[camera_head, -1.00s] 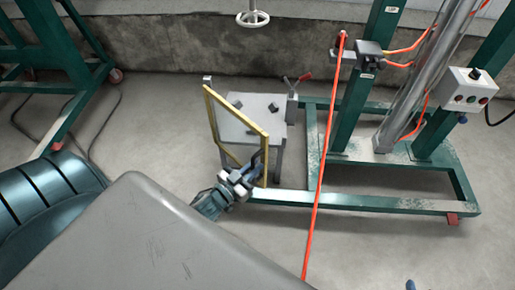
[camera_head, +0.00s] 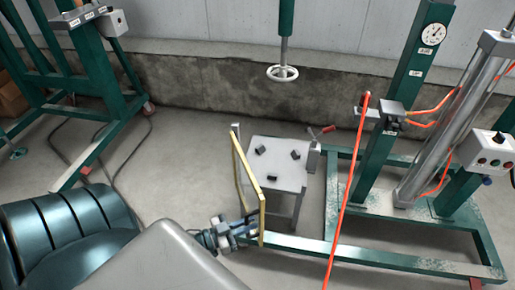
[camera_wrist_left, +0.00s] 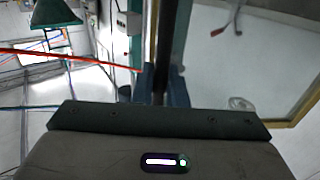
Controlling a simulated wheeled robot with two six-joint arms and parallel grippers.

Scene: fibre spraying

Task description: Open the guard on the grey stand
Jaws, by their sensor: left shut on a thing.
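The grey stand (camera_head: 287,177) is a small table with a pale top and several dark clamp-like blocks on it. The guard (camera_head: 242,170) is a yellow-framed clear panel, upright along the stand's left side and swung out at an angle toward me. The top is mostly uncovered. My left gripper (camera_head: 240,232) is shut at the guard's near edge. In the left wrist view, its fingers (camera_wrist_left: 160,90) close on a dark upright handle (camera_wrist_left: 167,45) beside the guard's yellow frame (camera_wrist_left: 300,108). My right gripper is not in view.
A green press frame (camera_head: 375,250) stands to the right, its low beam passing close to the stand. A red hose (camera_head: 346,190) hangs in front. Another green frame (camera_head: 95,95) is at the left, with cables on the floor.

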